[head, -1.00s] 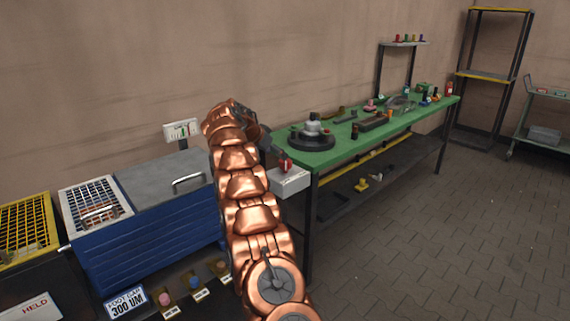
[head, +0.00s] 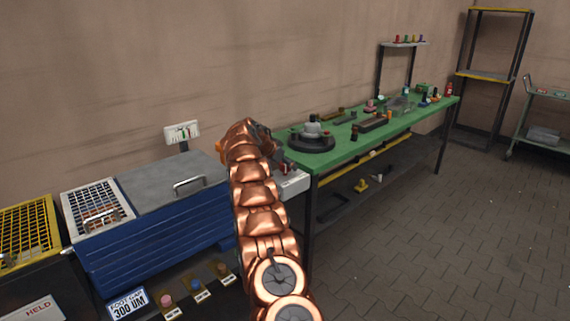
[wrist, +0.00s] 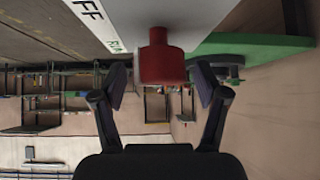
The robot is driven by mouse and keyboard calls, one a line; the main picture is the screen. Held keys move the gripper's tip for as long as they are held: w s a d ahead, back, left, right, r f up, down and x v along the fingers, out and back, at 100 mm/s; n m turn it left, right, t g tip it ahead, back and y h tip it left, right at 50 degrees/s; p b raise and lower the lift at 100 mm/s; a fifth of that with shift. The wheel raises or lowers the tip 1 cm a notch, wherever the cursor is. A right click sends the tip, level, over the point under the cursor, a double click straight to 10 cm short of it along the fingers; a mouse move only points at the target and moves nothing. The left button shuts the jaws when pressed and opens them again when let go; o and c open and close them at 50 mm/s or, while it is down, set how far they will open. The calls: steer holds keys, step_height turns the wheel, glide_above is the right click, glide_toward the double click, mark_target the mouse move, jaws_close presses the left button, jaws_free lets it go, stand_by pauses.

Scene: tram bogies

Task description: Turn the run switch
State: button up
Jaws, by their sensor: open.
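The run switch is a red knob (wrist: 162,62) on a pale box (wrist: 105,18) in the wrist view. Part of a black "FF" and a green label show on the box's face. My gripper (wrist: 160,86) is open, with one finger on each side of the knob's lower end and no visible contact. In the head view the box (head: 295,184) is at the near left end of the green bench. My gripper (head: 264,136) is over it there, its fingers mostly hidden by my arm.
The green bench (head: 345,148) carries a dark round fixture (head: 312,140) and several small parts. A blue cabinet (head: 150,235) with a grey lid stands left of my arm.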

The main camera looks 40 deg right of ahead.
steer(key=c, duration=1.2)
steer(key=shift+o, duration=0.2)
